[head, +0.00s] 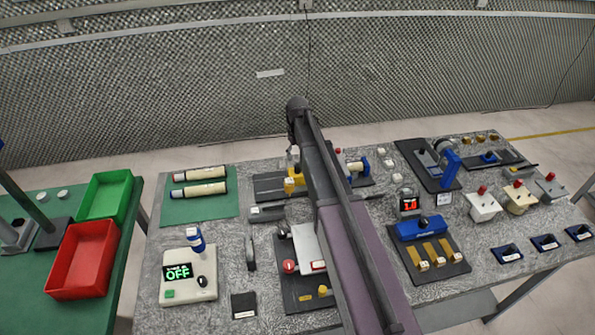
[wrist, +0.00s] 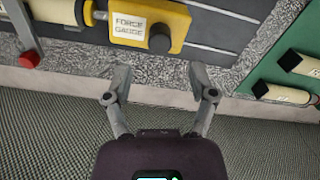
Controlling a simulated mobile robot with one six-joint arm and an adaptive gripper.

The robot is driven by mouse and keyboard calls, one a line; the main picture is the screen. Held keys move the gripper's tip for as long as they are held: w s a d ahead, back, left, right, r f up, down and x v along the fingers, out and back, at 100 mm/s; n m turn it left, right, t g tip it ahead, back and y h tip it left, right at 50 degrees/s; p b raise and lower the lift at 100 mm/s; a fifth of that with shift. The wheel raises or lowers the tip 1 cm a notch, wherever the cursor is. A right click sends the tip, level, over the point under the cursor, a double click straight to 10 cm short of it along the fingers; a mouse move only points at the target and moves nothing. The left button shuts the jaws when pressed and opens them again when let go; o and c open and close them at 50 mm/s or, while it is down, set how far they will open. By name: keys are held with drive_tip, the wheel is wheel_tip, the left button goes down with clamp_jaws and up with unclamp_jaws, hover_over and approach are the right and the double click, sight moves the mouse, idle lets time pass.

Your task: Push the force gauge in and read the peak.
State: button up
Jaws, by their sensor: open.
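The force gauge (wrist: 179,22) is a yellow block with a white "FORCE GAUGE" label and a dark round knob (wrist: 160,39) at the top of the wrist view. It lies on a dark base plate (wrist: 222,33). In the head view the yellow gauge (head: 293,185) is at the back of the middle table, partly hidden by my arm. My gripper (wrist: 161,84) is open and empty, its fingers spread just short of the gauge at the table edge, apart from it. No peak reading is visible on the gauge.
A cream cylinder (wrist: 60,10) and a red knob (wrist: 30,60) sit left of the gauge. A green mat (head: 200,213) with two cream tubes lies beside it. Other fixtures crowd the table, including a box reading "OFF" (head: 188,285). Red (head: 80,261) and green (head: 107,194) trays stand left.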

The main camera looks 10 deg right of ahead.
sight(297, 165)
drive_tip(key=shift+f+b, duration=2.75)
drive_tip(key=shift+f, duration=0.25)
clamp_jaws()
